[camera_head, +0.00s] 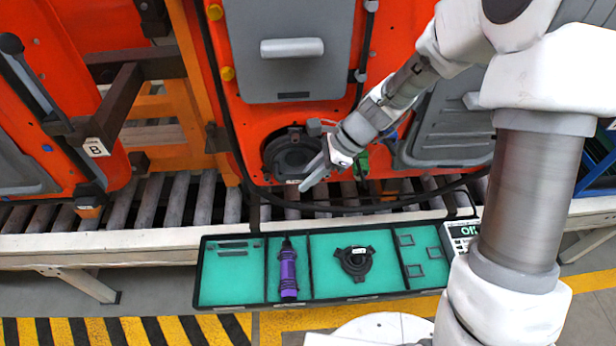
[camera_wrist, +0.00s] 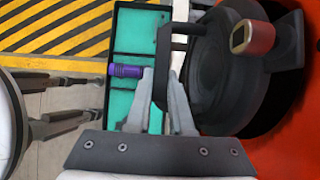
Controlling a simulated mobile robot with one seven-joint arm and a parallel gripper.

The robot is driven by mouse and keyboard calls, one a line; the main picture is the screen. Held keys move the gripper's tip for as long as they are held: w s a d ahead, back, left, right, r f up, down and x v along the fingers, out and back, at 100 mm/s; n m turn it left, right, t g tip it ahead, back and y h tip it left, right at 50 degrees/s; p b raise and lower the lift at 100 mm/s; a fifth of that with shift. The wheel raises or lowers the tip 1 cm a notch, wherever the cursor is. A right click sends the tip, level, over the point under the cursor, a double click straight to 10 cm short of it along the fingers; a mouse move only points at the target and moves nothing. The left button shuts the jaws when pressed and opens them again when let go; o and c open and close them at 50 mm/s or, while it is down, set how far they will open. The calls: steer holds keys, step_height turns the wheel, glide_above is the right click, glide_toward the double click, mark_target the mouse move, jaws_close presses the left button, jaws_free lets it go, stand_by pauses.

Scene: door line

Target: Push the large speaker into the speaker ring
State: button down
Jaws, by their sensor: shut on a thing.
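The large speaker (camera_head: 285,152) is a round black part at the lower left of the orange door, and it fills much of the right of the wrist view (camera_wrist: 215,75). The speaker ring cannot be told apart from the speaker, so I cannot tell how deep it sits. My gripper (camera_head: 308,181) is at the speaker's lower right edge in the head view. In the wrist view its grey fingers (camera_wrist: 160,90) are shut on a dark looped handle (camera_wrist: 163,62) in front of the speaker. Where the handle joins the speaker is unclear.
A green-lined tray (camera_head: 200,275) below the door holds a purple tool (camera_head: 288,272) and a smaller black three-tabbed part (camera_head: 355,262). A roller conveyor (camera_head: 150,205) runs behind it. A black cable (camera_head: 400,203) hangs under the door. A reddish cylinder (camera_wrist: 253,37) sits by the speaker.

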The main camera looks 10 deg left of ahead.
steer(key=shift+w+a, duration=0.2)
steer(key=shift+w, duration=0.45)
stand_by(0.5)
steer(key=c, duration=0.7)
jaws_free()
steer(key=shift+d, duration=0.1)
steer(key=v, duration=2.8)
steer(key=shift+s+d+r+p, duration=0.1)
steer(key=shift+d+r+p, duration=0.2)
steer(key=shift+p, duration=0.1)
